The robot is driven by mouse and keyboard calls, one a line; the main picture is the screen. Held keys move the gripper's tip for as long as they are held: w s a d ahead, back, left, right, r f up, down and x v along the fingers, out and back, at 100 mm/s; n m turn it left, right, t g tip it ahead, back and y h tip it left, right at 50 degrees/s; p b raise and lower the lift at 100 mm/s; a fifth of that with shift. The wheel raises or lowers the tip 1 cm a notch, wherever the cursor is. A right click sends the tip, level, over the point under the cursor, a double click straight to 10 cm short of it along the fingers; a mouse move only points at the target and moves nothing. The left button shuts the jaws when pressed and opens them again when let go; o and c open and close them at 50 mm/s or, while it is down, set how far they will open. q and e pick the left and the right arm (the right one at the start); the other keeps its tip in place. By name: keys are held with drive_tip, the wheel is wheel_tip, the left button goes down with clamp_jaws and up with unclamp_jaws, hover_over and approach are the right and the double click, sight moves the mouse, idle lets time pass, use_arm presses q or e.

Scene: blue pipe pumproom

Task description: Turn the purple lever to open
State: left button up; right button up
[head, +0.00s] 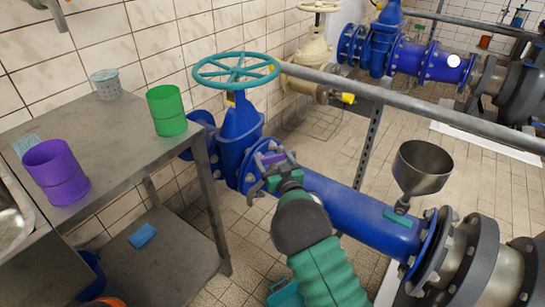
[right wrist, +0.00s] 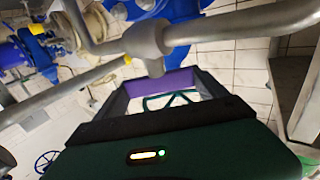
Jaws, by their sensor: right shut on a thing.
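The purple lever (head: 271,158) sits on the blue pipe just right of the blue gate valve (head: 238,130). My right gripper (head: 274,172) is at the lever, its green arm coming up from the bottom of the head view. It is shut on the lever. In the right wrist view the purple lever (right wrist: 174,82) spans between the dark fingers of my right gripper (right wrist: 168,90). The gripper hides part of the lever and its mount in the head view. My left gripper is not in view.
A teal handwheel (head: 236,69) tops the blue valve. A grey rail (head: 400,105) crosses behind the pipe. A metal funnel (head: 422,167) stands on the pipe at right. A metal table (head: 120,130) at left holds a purple cup (head: 56,172) and a green cup (head: 166,110).

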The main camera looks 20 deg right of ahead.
drive_tip(key=n+y+p, duration=0.1)
drive_tip(key=n+y, duration=0.1)
drive_tip(key=y, duration=0.1)
drive_tip(key=n+g+y+p, duration=0.1)
drive_tip(key=n+y, duration=0.1)
drive_tip(key=y, duration=0.1)
drive_tip(key=shift+d+r+g, duration=0.1)
drive_tip(key=shift+d+g, duration=0.05)
drive_tip(key=shift+g, duration=0.15)
drive_tip(key=shift+n+g+y, duration=1.1)
drive_tip(key=shift+n+y, duration=0.4)
drive_tip(key=shift+y, duration=0.8)
drive_tip(key=o, duration=1.3)
drive_tip(key=shift+p, duration=0.3)
drive_tip(key=shift+s+d, duration=0.2)
drive_tip(key=shift+s, duration=0.1)
drive_tip(key=p+v, duration=0.5)
drive_tip(key=v, duration=1.1)
